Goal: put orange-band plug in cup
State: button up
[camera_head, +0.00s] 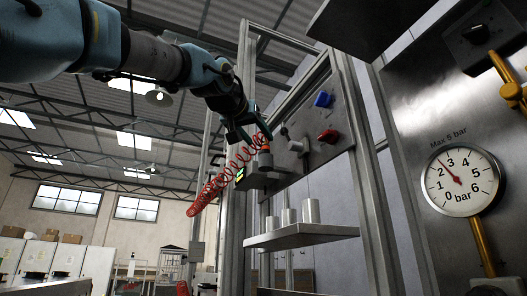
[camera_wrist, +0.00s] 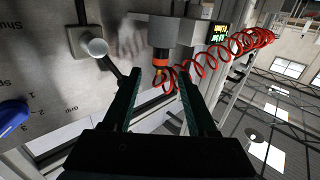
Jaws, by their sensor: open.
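The orange-band plug (camera_head: 265,150) sits at a grey fitting on the metal panel. In the wrist view its orange band (camera_wrist: 160,71) shows below the grey block, with a red coiled hose close by. My gripper (camera_head: 250,133) is just to the left of the plug in the head view. In the wrist view my gripper (camera_wrist: 159,78) is open, with the plug between the fingertip lines; I see no clear contact. Several grey cups stand on the shelf (camera_head: 300,236) below; the largest cup (camera_head: 311,211) is at the right.
The red coiled hose (camera_head: 215,184) hangs down left of the panel. A blue knob (camera_head: 323,99) and a red knob (camera_head: 328,136) stick out of the panel. Frame posts (camera_head: 362,180) stand beside the shelf. A pressure gauge (camera_head: 462,178) is at the right.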

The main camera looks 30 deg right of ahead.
jog(key=b+v, duration=0.1)
jog(key=v, duration=0.4)
jog(key=w+f+n+y, duration=0.1)
jog(key=w+f+y, duration=0.1)
jog(key=w+f, duration=0.55)
jog(key=w+f+n+y, duration=0.1)
jog(key=w+f+y, duration=0.25)
jog(key=f, duration=0.75)
jog(key=w+a+f+n+g+y, duration=0.1)
jog(key=w+a+f, duration=0.2)
jog(key=f, duration=0.4)
jog(key=w+a+f+y, duration=0.2)
jog(key=a+f, duration=0.1)
jog(key=f, duration=0.4)
jog(key=w+a+f+n+g+y, duration=0.1)
jog(key=w+a+f, duration=0.15)
jog(key=f, duration=0.55)
jog(key=s+a+f+n+g+y, duration=0.1)
jog(key=a+f+g+y, duration=0.1)
jog(key=a+f, duration=0.65)
jog(key=s+a+f+n+g+y, duration=0.15)
jog(key=a+f, duration=0.35)
jog(key=f, duration=0.6)
jog(key=s+a+f+n+g+y, duration=0.1)
jog(key=s+a+f+g, duration=0.3)
jog(key=s+a+f, duration=0.6)
notch_tip(320, 180, down, 3)
jog(key=shift+s+a+r+n, duration=0.1)
jog(key=shift+s+a+n, duration=0.1)
jog(key=shift+s+n, duration=0.6)
